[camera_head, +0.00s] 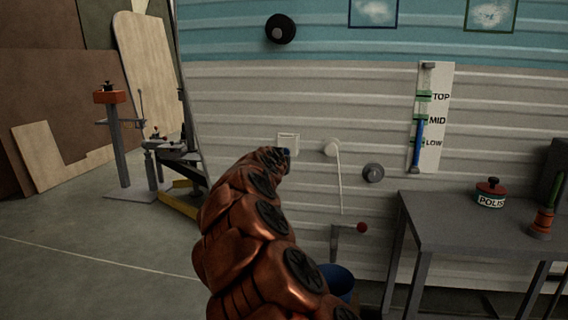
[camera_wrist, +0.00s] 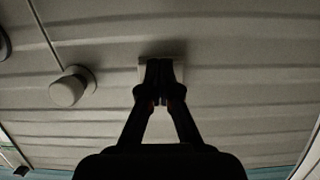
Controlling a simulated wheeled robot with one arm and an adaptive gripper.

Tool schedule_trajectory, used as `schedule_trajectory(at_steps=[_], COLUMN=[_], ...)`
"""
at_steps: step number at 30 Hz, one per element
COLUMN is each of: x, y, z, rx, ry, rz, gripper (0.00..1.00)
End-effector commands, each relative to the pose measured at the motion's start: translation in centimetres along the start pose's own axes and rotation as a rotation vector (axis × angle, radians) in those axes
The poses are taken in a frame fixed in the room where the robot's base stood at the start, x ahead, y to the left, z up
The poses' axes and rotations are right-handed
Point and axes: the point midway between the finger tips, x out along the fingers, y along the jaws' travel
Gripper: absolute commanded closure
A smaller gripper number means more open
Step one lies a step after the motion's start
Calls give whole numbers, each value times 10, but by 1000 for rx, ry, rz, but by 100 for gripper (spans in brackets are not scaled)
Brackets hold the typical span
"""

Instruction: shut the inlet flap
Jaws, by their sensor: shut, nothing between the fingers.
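The inlet (camera_head: 289,138) is a small pale square fitting on the camper's grey ribbed side, left of a round white knob with a hanging cord. In the wrist view the pale plate of the inlet (camera_wrist: 180,72) shows behind my fingertips, which cover its middle. I cannot tell the angle of its flap. My gripper (camera_head: 284,154) is mostly hidden behind my copper arm in the head view, its tip at the lower edge of the inlet. In the wrist view my gripper (camera_wrist: 159,68) is shut and empty, in front of the plate. Whether it touches is unclear.
The round white knob (camera_head: 330,148) sits right of the inlet and sticks out from the wall. A dark round fitting (camera_head: 373,172) is beyond it. Open floor lies left.

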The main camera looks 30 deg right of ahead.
Motion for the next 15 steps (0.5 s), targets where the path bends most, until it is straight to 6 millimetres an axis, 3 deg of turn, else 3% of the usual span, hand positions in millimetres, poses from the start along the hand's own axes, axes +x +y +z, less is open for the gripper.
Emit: schedule_trajectory(at_steps=[7, 15], x=[-31, -43], y=[-8, -1], z=[11, 31], rx=[-2, 0], ry=[2, 0], rz=[-4, 6], gripper=[100, 100])
